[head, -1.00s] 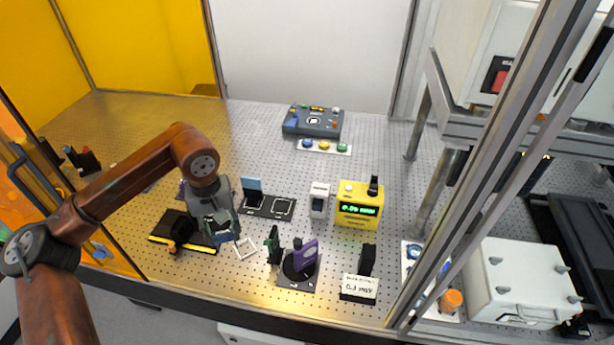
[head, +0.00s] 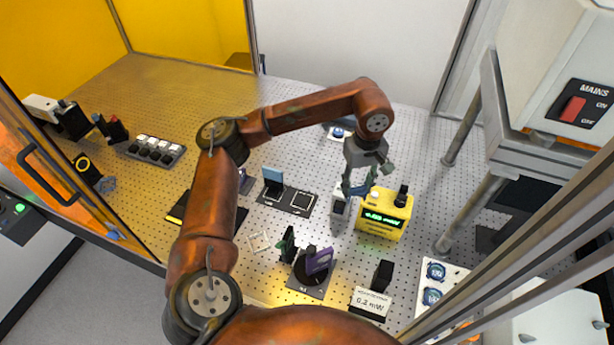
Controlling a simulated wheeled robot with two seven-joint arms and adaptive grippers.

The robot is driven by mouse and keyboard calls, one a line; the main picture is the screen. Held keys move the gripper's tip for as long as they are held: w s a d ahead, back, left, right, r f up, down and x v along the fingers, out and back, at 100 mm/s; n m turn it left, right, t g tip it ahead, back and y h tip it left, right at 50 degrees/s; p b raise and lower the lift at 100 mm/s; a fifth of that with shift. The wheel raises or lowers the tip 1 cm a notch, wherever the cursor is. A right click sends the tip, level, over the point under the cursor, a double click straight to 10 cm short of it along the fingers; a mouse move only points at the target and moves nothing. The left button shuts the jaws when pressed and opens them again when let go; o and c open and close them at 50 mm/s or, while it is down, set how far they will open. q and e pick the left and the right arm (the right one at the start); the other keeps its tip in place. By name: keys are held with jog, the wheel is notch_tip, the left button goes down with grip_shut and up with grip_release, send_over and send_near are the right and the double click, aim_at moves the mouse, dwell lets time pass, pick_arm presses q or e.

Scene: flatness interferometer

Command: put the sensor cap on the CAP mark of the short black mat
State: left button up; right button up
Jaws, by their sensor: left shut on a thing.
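My left gripper (head: 356,186) is above the perforated table, in front of the white box-shaped device (head: 340,205) and left of the yellow meter's top. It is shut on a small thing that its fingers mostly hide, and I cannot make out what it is. A black mat (head: 288,201) with a standing blue card and a square outline lies left of the white device. Another, squarer black mat (head: 308,291) nearer the front carries a round dark stand with a purple plate. The mat lettering is too small to read, so I cannot tell which bears CAP. My right gripper is out of view.
A black holder (head: 382,276) stands behind a white 0.2 mW sign (head: 371,303). A white card with blue discs (head: 437,270) lies right.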

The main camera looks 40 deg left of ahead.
pick_arm(q)
jog(key=w+a+n+p, duration=0.1)
jog(key=a+n, duration=0.1)
jog(key=n, duration=0.1)
jog(key=w+a+f+n+p, duration=0.1)
jog(key=a+n, duration=0.1)
jog(key=n, duration=0.2)
jog(key=w+a+f+n+p, duration=0.1)
jog(key=n, duration=0.2)
jog(key=shift+w+a, duration=0.4)
jog(key=a+f+n+p, duration=0.45)
jog(key=a+n, duration=0.65)
jog(key=n, duration=0.3)
jog(key=shift+s+a+f+n+b, duration=0.45)
jog(key=shift+s+f+n+b, duration=0.3)
jog(key=shift+f, duration=1.05)
jog(key=shift+s+a+f+n+b, duration=0.6)
jog(key=shift+f+n, duration=0.4)
jog(key=shift+f, duration=0.8)
jog(key=shift+s+a+f+n+b, duration=0.3)
jog(key=shift+s+f+n+b, duration=0.45)
jog(key=shift+f, duration=1.05)
jog(key=shift+s+f, duration=0.1)
jog(key=shift+f, duration=0.25)
jog(key=o, duration=1)
jog(key=shift+r, duration=0.15)
